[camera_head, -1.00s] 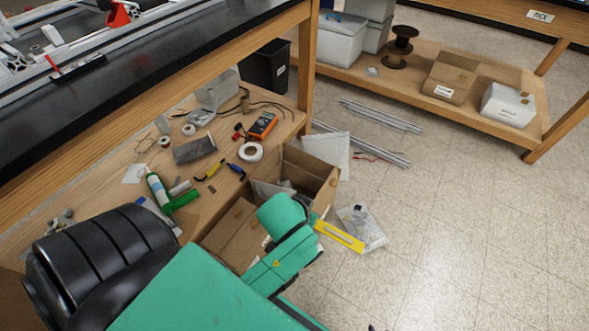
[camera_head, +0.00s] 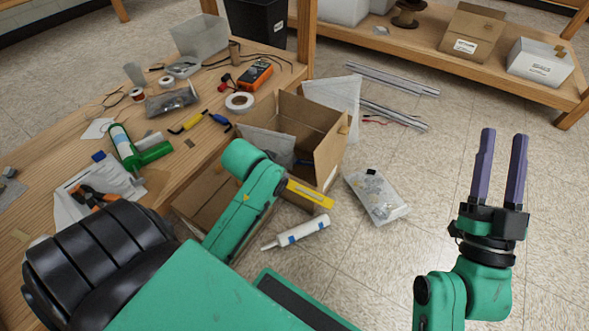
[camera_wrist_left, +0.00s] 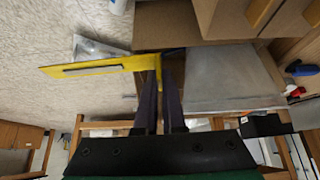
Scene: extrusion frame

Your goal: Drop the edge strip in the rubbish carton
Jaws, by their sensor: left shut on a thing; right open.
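The edge strip (camera_head: 309,194) is a flat yellow piece. My left gripper (camera_wrist_left: 160,76) is shut on one end of it in the left wrist view, where the strip (camera_wrist_left: 90,67) reaches out to the left with a grey bar along it. In the head view my left forearm hides the left fingers. The rubbish carton (camera_head: 329,157) is an open brown box just beyond the strip, with grey wrapping inside; its brown wall (camera_wrist_left: 185,33) seems to show in the left wrist view. I cannot tell the strip's height against its rim. My right gripper (camera_head: 503,134) is open and empty above the floor.
A white-and-blue tube (camera_head: 297,234) and a clear bag (camera_head: 376,195) lie on the floor near the carton. A wooden shelf (camera_head: 50,165) at left holds tape, a multimeter (camera_head: 255,75) and tools. Metal profiles (camera_head: 393,78) lie behind. Floor at right is clear.

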